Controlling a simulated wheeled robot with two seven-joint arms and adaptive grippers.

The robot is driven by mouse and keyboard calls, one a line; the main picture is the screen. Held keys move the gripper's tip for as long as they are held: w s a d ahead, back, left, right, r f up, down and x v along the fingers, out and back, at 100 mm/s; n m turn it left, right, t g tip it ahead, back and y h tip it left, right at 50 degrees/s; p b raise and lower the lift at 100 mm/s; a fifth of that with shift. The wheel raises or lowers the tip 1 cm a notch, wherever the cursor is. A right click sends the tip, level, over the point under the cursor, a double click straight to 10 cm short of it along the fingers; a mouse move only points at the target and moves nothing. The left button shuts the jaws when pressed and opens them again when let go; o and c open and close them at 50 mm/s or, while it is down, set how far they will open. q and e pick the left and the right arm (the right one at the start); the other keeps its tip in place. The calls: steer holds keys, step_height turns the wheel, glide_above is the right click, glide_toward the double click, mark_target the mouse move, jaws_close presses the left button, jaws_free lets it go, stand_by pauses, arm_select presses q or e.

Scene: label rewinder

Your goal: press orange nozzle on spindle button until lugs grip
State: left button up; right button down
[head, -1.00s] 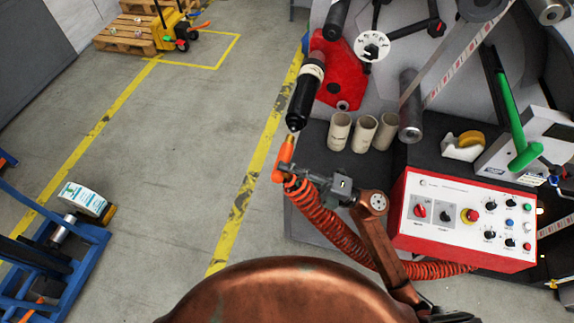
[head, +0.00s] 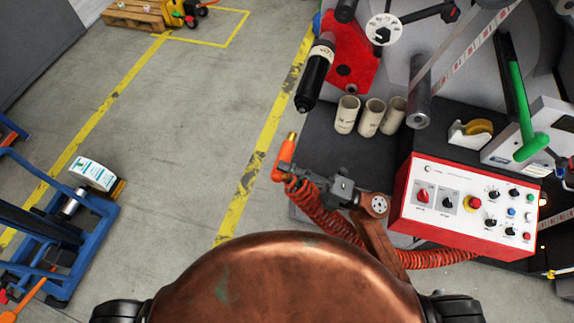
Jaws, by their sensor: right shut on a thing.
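The orange nozzle (head: 285,158) with its brass tip is held by my right gripper (head: 297,182), which is shut on it. An orange coiled hose trails from the nozzle down along my right arm. The black spindle (head: 315,78) with a pale band sticks out from the red plate of the machine, above and to the right of the nozzle. A clear gap separates the brass tip from the spindle's near end. The button on the spindle end is too small to make out. My left gripper is not in view.
Several cardboard cores (head: 371,117) stand on the dark machine top beside the spindle. A red and white control box (head: 466,208) sits to the right. A green-handled tool (head: 522,120) is behind it. Open floor lies left, with a blue trolley (head: 75,245).

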steer(key=shift+s, duration=0.1)
steer(key=s+a+f+b, duration=0.1)
steer(key=s+a+f, duration=0.2)
steer(key=s, duration=0.7)
steer(key=shift+s+a+f+b, duration=0.15)
steer(key=shift+a+f+b, duration=0.05)
steer(key=shift+f+b, duration=0.25)
stand_by(0.7)
